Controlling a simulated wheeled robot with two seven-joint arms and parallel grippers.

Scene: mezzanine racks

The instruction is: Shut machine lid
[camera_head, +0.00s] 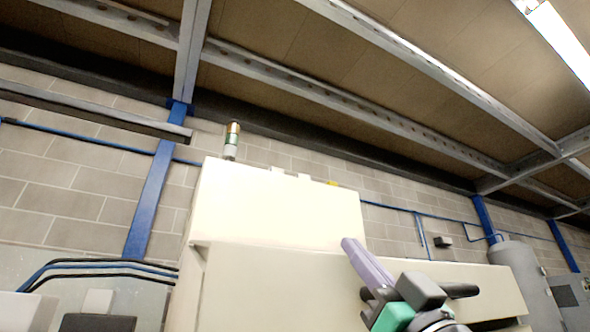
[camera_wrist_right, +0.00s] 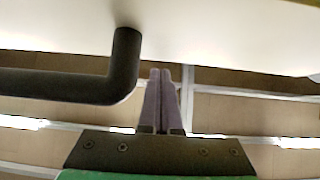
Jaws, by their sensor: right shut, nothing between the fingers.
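A large cream machine (camera_head: 275,290) fills the lower middle of the head view. Its pale upper part, which I take for the lid (camera_head: 280,210), rises above the front; how far open it is cannot be told. My right gripper (camera_head: 348,243) is in front of the machine, pointing up, with its purple-grey fingers together and empty. In the right wrist view the shut fingertips (camera_wrist_right: 160,72) are just right of a bent black handle (camera_wrist_right: 125,65), apart from it in the picture. The handle meets a cream surface (camera_wrist_right: 220,30) above. My left gripper is not in view.
A signal light (camera_head: 232,140) stands behind the machine top. A grey tank (camera_head: 522,275) and a grey cabinet (camera_head: 572,300) stand at the right. Blue posts (camera_head: 152,195) line the block wall. Dark cables (camera_head: 105,265) run at the left.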

